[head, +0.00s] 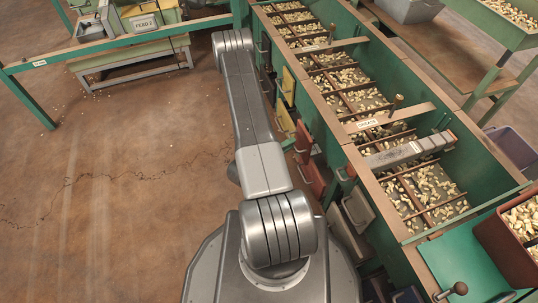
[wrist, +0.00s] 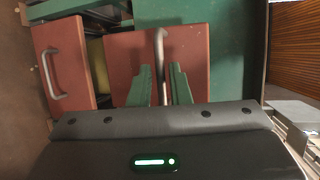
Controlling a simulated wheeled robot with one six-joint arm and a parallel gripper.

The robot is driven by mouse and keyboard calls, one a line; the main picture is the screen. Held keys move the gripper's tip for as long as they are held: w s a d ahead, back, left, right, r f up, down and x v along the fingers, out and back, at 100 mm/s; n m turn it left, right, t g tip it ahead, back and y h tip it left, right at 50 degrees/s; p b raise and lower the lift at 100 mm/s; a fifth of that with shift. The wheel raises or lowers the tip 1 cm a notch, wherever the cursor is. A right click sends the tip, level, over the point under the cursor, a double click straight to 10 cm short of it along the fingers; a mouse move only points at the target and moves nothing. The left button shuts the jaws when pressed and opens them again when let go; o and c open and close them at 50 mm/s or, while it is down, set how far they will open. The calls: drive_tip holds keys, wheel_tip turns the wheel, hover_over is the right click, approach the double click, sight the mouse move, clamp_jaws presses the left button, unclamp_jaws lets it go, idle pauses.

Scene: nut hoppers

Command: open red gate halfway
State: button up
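Two red gates show in the wrist view. One red gate (wrist: 122,58) is straight ahead, with its metal bar handle (wrist: 158,45) seen nearly end-on. The other red gate (wrist: 72,45) is at the left, with a bent metal handle (wrist: 52,75). My gripper (wrist: 161,68) has its two green fingers apart, on either side of the middle handle. I cannot tell whether they touch it. In the head view a red gate (head: 313,177) and another red gate (head: 303,142) show low on the hopper's side. My gripper is hidden there behind my arm.
The green hopper row (head: 310,85) holds pale nut pieces in divided bins. Yellow gates (head: 288,85) sit farther along its side. A green-topped bench (head: 455,265) and a brown bin (head: 505,240) stand at lower right. The floor to the left is clear.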

drive_tip(key=p+v, duration=0.2)
drive_tip(key=v, duration=0.9)
drive_tip(key=shift+s+a, duration=0.15)
drive_tip(key=shift+s, duration=0.1)
drive_tip(key=shift+r, duration=0.1)
drive_tip(key=shift+w, duration=0.1)
idle(0.4)
drive_tip(key=b+x, duration=0.2)
drive_tip(key=x, duration=0.9)
drive_tip(key=shift+w+d, duration=0.15)
drive_tip(key=shift+d, duration=0.05)
drive_tip(key=shift+a, duration=0.1)
idle(0.6)
